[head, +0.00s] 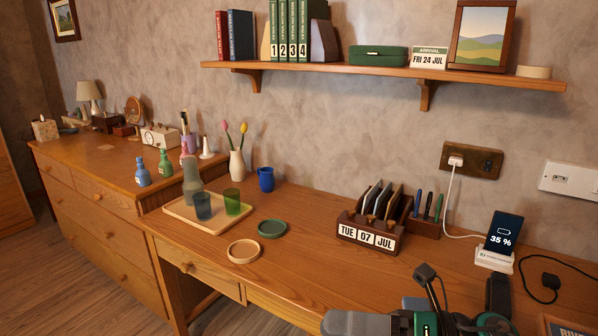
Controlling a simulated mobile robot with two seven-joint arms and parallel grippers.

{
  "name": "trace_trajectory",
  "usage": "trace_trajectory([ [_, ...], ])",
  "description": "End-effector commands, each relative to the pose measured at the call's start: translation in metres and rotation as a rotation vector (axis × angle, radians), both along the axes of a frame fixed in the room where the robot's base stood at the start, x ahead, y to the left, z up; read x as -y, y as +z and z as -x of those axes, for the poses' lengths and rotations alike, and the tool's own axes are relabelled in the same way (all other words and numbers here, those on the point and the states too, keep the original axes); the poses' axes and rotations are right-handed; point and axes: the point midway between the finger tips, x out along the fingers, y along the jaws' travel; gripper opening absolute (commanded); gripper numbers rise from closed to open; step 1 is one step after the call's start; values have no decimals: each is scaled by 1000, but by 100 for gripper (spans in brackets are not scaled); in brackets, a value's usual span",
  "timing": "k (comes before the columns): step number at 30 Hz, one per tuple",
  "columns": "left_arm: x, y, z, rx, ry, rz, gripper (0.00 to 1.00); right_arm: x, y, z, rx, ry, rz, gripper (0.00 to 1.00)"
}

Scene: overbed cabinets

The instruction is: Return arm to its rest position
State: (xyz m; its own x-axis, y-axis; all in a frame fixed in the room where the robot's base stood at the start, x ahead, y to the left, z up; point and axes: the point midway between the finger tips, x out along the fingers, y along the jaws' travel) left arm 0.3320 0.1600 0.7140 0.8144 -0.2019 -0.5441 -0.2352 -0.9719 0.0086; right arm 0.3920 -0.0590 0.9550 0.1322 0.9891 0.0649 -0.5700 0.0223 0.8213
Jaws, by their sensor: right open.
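My right gripper (462,285) shows at the bottom right, over the front of the desk (330,270). Its two dark fingers stand apart with nothing seen between them. The grey and green parts of my right arm below it are cut off by the picture's lower edge. The gripper shows in front of the phone stand (494,260) and below the calendar organizer (368,235), apart from both in the picture. My left gripper is not in view.
A phone (504,232) charges on its stand, with a black cable (550,282) at right. A tray (178,208) with a carafe and two tumblers, two coasters and a blue mug (266,180) stand left. A shelf (380,72) hangs above. The desk's middle front is clear.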

Motion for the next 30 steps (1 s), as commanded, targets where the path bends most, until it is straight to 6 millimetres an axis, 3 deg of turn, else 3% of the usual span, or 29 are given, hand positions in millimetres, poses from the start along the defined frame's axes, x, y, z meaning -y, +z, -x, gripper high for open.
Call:
trace_trajectory([
  [2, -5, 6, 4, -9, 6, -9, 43, 4, 11, -12, -251, -158, -232, 100],
  [5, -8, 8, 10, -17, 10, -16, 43, 27, -1, -31, -593, -373, -500, 100],
  [8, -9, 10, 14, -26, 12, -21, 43, 60, -42, -39, -958, -599, -744, 100],
  [9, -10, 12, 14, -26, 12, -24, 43, 73, -65, -35, -1109, -692, -834, 100],
  [12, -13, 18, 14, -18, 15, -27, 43, 99, -126, -10, -1456, -906, -1027, 100],
  [15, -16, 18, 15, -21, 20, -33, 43, 112, -173, 24, -1710, -1064, -1153, 100],
  [18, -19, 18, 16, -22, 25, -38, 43, 116, -203, 54, -1880, -1168, -1230, 100],
  [21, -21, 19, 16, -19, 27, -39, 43, 118, -218, 71, -1969, -1226, -1270, 100],
  [30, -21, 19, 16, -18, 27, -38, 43, 118, -222, 76, -1995, -1240, -1282, 100],
])
